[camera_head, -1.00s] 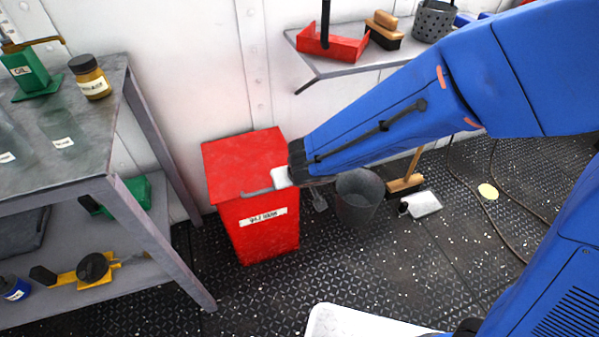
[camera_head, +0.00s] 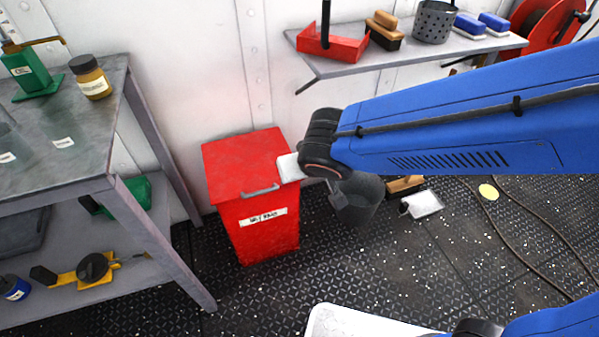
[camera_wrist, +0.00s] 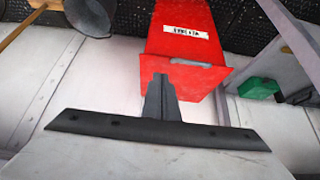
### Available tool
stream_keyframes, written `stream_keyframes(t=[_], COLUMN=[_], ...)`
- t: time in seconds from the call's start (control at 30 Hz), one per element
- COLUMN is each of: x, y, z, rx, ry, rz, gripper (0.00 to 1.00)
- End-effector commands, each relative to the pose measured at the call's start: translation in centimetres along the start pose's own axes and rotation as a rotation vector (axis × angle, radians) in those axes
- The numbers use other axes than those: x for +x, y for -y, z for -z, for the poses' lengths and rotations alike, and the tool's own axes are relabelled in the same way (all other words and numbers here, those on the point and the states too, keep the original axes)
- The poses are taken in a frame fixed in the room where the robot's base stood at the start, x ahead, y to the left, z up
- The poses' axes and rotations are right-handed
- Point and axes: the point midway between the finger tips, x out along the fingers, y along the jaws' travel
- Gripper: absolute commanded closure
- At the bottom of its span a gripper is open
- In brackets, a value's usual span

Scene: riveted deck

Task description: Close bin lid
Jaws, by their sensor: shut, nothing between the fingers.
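The red bin (camera_head: 265,242) stands on the floor against the wall, with a white label on its front. Its red lid (camera_head: 245,160) lies down across the top, with no gap that I can see at the front. A grey handle (camera_head: 260,191) is at the lid's front edge. In the wrist view the bin appears upside down, with the lid (camera_wrist: 205,83) below the label. My gripper (camera_wrist: 160,77) is shut and empty, its dark fingers overlapping the lid's edge in that view.
A grey metal shelf unit (camera_head: 152,235) stands close on the left. A dark bucket (camera_head: 362,197), a brush (camera_head: 404,187) and a dustpan (camera_head: 422,204) are on the floor to the right. A wall shelf (camera_head: 400,55) is above. Floor in front of the bin is clear.

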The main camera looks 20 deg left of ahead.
Motion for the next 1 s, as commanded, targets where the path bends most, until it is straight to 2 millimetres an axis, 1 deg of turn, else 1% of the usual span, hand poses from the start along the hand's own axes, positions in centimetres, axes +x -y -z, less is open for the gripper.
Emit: stream_keyframes(t=[0.07,0.17,0.3,0.4,0.5,0.6,0.73,0.87,1.0], x=[-0.2,-0.3,-0.5,-0.9,-1.2,-1.2,-0.3,1.6,4.0], y=[0.3,1.5,4.5,6.6,8.1,8.8,8.8,8.8,8.8], z=[0.3,1.3,3.2,4.0,4.5,4.6,4.3,3.9,3.4], rx=[0.001,0.005,0.007,0.005,0.002,-0.001,-0.001,-0.001,0.0], ry=[0.005,0.033,0.105,0.159,0.197,0.216,0.221,0.222,0.221], rz=[-0.002,-0.009,-0.016,-0.011,-0.004,0.0,-0.001,-0.002,-0.002], gripper=[1.0,1.0,1.0,1.0,1.0,1.0,1.0,1.0,1.0])
